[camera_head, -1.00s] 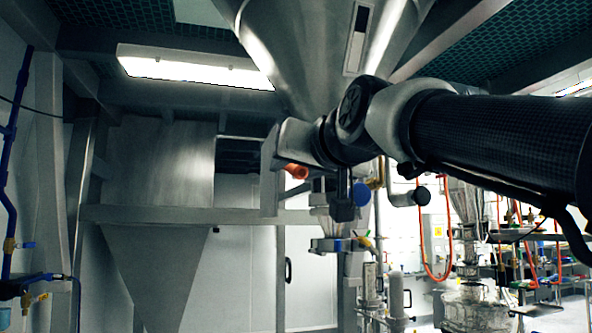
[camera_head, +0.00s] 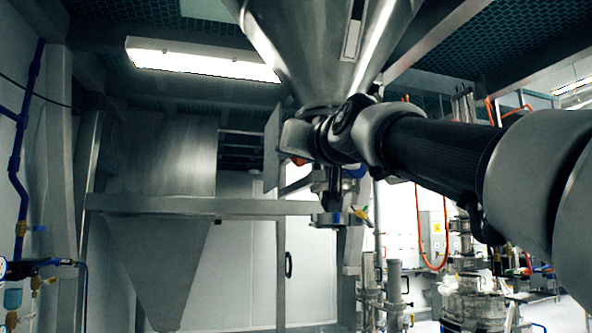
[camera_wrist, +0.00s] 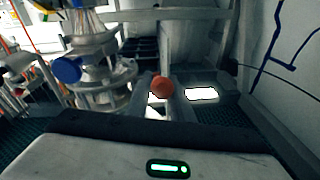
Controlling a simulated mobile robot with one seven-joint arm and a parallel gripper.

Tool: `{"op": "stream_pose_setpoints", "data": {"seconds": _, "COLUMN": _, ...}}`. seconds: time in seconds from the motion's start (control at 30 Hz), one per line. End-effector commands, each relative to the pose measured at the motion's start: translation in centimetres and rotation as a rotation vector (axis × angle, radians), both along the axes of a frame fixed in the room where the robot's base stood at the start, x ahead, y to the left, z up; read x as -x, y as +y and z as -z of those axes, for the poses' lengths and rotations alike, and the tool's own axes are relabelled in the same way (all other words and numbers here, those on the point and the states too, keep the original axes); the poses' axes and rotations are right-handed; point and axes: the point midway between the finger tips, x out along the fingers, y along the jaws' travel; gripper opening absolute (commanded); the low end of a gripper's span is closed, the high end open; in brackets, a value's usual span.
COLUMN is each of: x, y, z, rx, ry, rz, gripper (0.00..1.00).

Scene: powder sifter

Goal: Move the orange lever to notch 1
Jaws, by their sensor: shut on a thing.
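The orange lever end (camera_wrist: 162,87) shows as a round knob near the middle of the wrist view. My gripper (camera_wrist: 163,97) is shut on it, with the pale fingers close around the knob. In the head view a small orange part (camera_head: 298,160) shows just below my wrist, below the steel hopper. The fingertips and most of the lever are hidden there behind my arm. The notches cannot be made out in either view.
A large steel hopper cone (camera_head: 325,50) hangs above my wrist. A blue round knob (camera_wrist: 67,70) on metal fittings is left of the lever in the wrist view. A steel cross beam (camera_head: 180,204) runs behind. A pipe-and-valve assembly (camera_head: 470,300) stands at lower right.

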Motion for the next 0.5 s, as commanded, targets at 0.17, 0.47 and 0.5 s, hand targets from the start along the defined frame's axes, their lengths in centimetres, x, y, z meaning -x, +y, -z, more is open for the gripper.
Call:
{"op": "stream_pose_setpoints", "data": {"seconds": 0.17, "x": -0.79, "y": 0.31, "z": 2.22, "rx": -0.016, "ry": -0.056, "rz": -0.002, "gripper": 0.0}}
{"op": "stream_pose_setpoints", "data": {"seconds": 0.47, "x": -1.17, "y": 0.41, "z": 2.25, "rx": -0.024, "ry": -0.096, "rz": 0.0, "gripper": 0.0}}
{"op": "stream_pose_setpoints", "data": {"seconds": 0.5, "x": -1.18, "y": 0.41, "z": 2.2, "rx": -0.024, "ry": -0.096, "rz": 0.0, "gripper": 0.0}}
